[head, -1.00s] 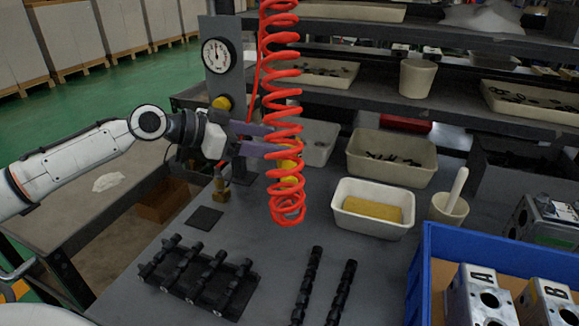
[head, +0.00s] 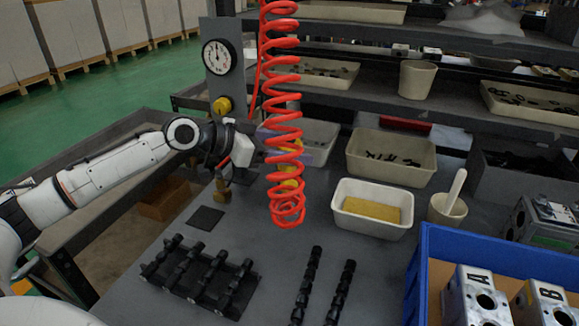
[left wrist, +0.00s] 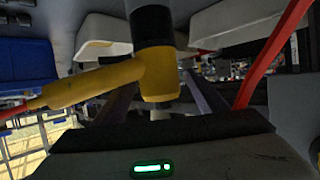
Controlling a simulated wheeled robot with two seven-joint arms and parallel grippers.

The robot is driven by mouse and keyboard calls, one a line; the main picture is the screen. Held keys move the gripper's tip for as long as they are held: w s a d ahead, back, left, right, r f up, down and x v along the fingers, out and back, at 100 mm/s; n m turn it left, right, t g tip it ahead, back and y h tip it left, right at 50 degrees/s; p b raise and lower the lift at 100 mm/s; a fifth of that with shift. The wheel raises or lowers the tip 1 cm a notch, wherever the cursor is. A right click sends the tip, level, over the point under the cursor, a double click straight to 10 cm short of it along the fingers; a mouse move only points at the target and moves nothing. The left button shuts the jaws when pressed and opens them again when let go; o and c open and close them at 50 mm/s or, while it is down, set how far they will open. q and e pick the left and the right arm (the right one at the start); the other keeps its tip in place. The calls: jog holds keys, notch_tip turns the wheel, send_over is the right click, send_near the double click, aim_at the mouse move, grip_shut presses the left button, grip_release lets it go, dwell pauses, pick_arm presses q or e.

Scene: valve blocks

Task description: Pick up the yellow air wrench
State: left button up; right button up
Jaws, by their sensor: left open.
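The yellow air wrench (head: 289,184) hangs behind the red coiled hose in the head view, and the coils hide most of it. In the left wrist view the wrench (left wrist: 160,78) is close, with a black upper end and a yellow handle pointing left to the red hose. My left gripper (head: 274,143) is at the wrench, partly hidden by the coils. In the left wrist view the gripper (left wrist: 160,98) is open, with one finger on each side of the wrench body. I cannot tell whether either finger touches it. My right gripper is not in view.
A post with a pressure gauge (head: 217,57) stands behind my left wrist. A white tray with a yellow sponge (head: 371,210) and a beige bin (head: 392,174) are to the right. A black rack (head: 198,281) and a blue crate (head: 500,240) stand nearer on the table.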

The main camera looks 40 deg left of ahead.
pick_arm(q)
jog(key=c, duration=1.2)
jog(key=shift+w+r, duration=0.15)
jog(key=shift+r, duration=0.15)
jog(key=shift+c, duration=1.4)
